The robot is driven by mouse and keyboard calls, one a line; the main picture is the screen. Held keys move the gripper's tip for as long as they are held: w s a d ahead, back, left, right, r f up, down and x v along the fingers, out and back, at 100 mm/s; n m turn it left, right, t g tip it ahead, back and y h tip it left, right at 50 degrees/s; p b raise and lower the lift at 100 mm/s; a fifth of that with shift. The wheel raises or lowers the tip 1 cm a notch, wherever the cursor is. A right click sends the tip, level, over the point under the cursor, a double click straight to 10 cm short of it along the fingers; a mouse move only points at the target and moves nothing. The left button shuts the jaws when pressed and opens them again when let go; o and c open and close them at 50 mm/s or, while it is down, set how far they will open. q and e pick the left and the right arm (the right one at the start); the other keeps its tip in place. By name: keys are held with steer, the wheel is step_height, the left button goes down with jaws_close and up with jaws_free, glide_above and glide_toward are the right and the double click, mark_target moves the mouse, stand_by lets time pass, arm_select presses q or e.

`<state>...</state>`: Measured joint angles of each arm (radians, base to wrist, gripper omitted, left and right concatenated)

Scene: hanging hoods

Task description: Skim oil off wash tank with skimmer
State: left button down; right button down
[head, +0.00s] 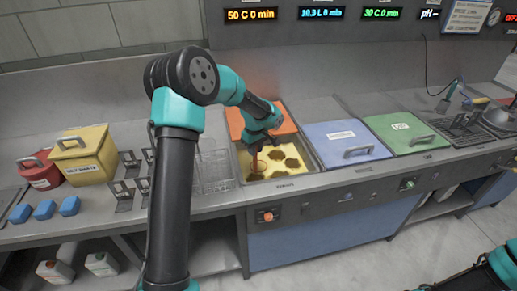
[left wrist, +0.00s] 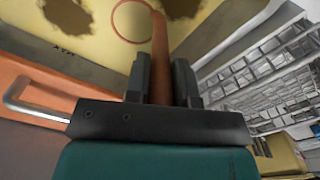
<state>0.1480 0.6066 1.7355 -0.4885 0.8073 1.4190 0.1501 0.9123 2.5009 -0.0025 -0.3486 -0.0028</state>
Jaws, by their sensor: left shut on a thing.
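The wash tank (head: 240,182) is open and holds yellow liquid with several dark brown oil patches (head: 291,163). My left gripper (head: 258,146) is over the tank, pointing down. It is shut on the upright reddish-brown handle of the skimmer (head: 255,164). In the left wrist view the skimmer's handle (left wrist: 160,55) runs between the two dark fingers, and a thin orange ring shows beside its far end over the yellow liquid. Oil patches (left wrist: 68,14) lie either side of the ring. I cannot tell whether the ring touches the liquid. My right gripper is out of view.
An orange lid (head: 281,120) with a metal handle (left wrist: 30,108) stands behind the tank. Wire baskets (head: 214,172) are close on its left. Blue (head: 335,136) and green (head: 402,131) lids lie to the right. A yellow box (head: 85,157) and blue blocks (head: 44,209) sit at left.

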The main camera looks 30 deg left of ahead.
arm_select(q)
steer(key=shift+s, duration=0.1)
steer(key=s+d, duration=0.2)
steer(key=s, duration=0.3)
steer(key=shift+s, duration=0.4)
stand_by(0.4)
steer(key=shift+w, duration=0.1)
steer(key=w+d, duration=0.3)
steer(key=shift+d, duration=0.1)
stand_by(0.6)
steer(key=shift+d, duration=0.1)
steer(key=w+d, duration=0.4)
steer(key=d, duration=0.2)
steer(key=shift+w, duration=0.3)
stand_by(0.5)
